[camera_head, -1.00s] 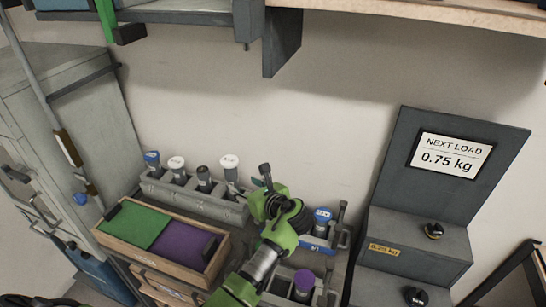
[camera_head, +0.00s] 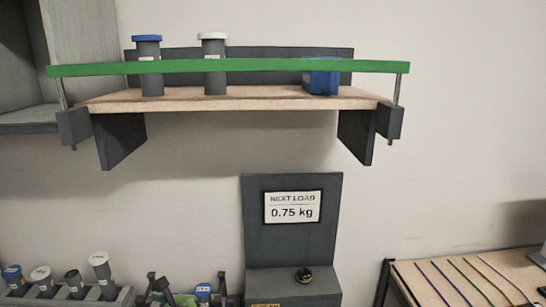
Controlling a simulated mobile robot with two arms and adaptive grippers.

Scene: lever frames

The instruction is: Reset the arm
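The top of my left gripper (camera_head: 158,284) shows at the bottom edge, with a bit of green arm below it. It is near the rack of grey canisters and a blue-capped canister (camera_head: 204,293). Its fingers are too small and cut off to tell open from shut, and I see nothing clearly held. The rest of that arm is below the picture. My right gripper is not in view. A long green bar (camera_head: 260,67) runs level across the front of the wooden shelf (camera_head: 250,97), between two thin posts at its ends.
On the shelf stand a blue-capped canister (camera_head: 149,70), a white-capped canister (camera_head: 214,75) and a blue block (camera_head: 322,77). A dark panel (camera_head: 290,245) carries a sign (camera_head: 292,207) reading "NEXT LOAD 0.75 kg".

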